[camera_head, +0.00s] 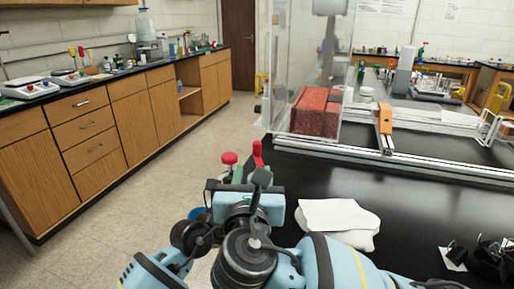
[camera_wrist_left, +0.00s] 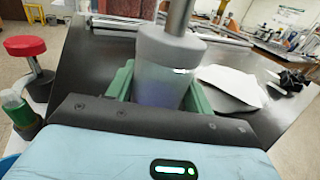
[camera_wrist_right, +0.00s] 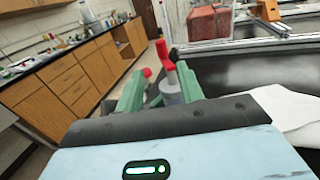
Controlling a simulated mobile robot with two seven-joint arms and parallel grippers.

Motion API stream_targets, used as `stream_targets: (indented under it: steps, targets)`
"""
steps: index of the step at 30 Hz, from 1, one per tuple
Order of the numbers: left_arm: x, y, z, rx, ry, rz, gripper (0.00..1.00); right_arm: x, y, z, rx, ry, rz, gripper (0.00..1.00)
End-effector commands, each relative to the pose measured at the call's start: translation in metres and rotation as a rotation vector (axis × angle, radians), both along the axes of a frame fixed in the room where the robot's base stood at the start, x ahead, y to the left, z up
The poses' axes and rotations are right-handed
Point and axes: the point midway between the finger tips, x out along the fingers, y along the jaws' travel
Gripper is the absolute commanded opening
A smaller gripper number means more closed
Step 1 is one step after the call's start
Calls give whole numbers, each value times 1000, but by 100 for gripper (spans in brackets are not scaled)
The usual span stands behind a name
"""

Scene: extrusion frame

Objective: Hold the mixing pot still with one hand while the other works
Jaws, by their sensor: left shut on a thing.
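In the left wrist view a grey, partly see-through mixing pot (camera_wrist_left: 165,68) stands upright between the green fingers of my left gripper (camera_wrist_left: 158,92), which is shut on it. A metal rod (camera_wrist_left: 179,15) rises above the pot. My right gripper (camera_wrist_right: 162,92) shows in the right wrist view with its green fingers apart. A grey piece with a red upright part (camera_wrist_right: 161,52) shows between or beyond them; I cannot tell if it touches a finger. In the head view my right gripper (camera_head: 250,190) is left of a white cloth and hides what lies behind it. The pot is not visible there.
The white cloth (camera_head: 335,218) lies on the black table (camera_head: 420,205). Dark small objects (camera_head: 490,258) sit at its right. A metal frame (camera_head: 430,155) and red block (camera_head: 315,112) are at the back. A red-topped thing (camera_wrist_left: 25,46) stands left. Wooden cabinets (camera_head: 90,125) line the wall.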

Motion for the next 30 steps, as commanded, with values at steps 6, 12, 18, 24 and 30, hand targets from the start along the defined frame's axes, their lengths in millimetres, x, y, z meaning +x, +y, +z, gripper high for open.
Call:
stream_targets:
  steps: [6, 12, 18, 24, 30]
  targets:
    - [0, 0, 0, 1, 1, 0, 26, -1, -1, -2, -13, 3, -10, 37]
    - [0, 0, 0, 1, 1, 0, 26, 17, -3, -1, -13, 2, -12, 37]
    - [0, 0, 0, 1, 1, 0, 26, 52, -5, -1, -13, 3, -13, 37]
    - [0, 0, 0, 1, 1, 0, 26, 84, -6, -2, -12, 3, -12, 37]
    - [0, 0, 0, 1, 1, 0, 26, 107, -6, -2, -11, 4, -10, 37]
